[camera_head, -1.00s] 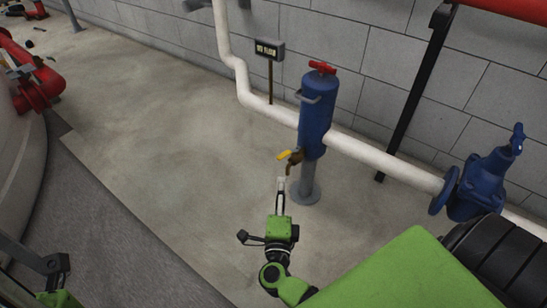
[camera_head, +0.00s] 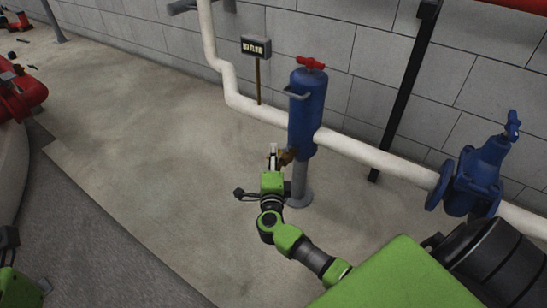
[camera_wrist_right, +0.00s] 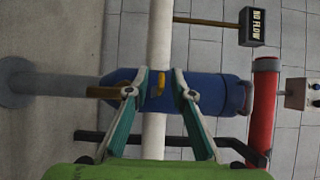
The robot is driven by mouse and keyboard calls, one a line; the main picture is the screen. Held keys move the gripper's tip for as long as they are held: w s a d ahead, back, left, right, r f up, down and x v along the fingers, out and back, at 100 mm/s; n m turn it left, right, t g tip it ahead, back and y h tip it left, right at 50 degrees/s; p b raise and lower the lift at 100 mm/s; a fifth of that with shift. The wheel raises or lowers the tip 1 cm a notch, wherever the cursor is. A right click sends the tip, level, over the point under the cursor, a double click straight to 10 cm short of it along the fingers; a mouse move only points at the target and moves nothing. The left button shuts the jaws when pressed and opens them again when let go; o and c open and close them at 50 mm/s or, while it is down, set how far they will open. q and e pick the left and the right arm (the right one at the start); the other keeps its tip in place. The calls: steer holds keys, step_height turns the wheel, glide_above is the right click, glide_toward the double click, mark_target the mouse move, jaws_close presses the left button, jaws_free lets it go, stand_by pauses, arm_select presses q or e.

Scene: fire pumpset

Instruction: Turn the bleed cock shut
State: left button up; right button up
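The bleed cock's brass body (camera_head: 286,157) sticks out from the lower left side of a blue upright cylinder (camera_head: 307,115). Its yellow lever (camera_wrist_right: 161,82) shows in the right wrist view, between my finger pads and in front of the cylinder. In the head view my gripper hides most of the cock. My right gripper (camera_head: 273,150) is open at the cock, and it also shows in the right wrist view (camera_wrist_right: 161,84) with a finger on each side of the lever. I cannot tell whether either finger touches it. My left gripper's fingers are not in view.
A white pipe (camera_head: 385,166) runs behind the cylinder along the grey block wall. A blue valve (camera_head: 478,178) stands to the right. A "NO FLOW" sign (camera_head: 256,47) stands behind on a post. The floor left of my right arm is clear.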

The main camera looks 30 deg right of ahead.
jaws_close()
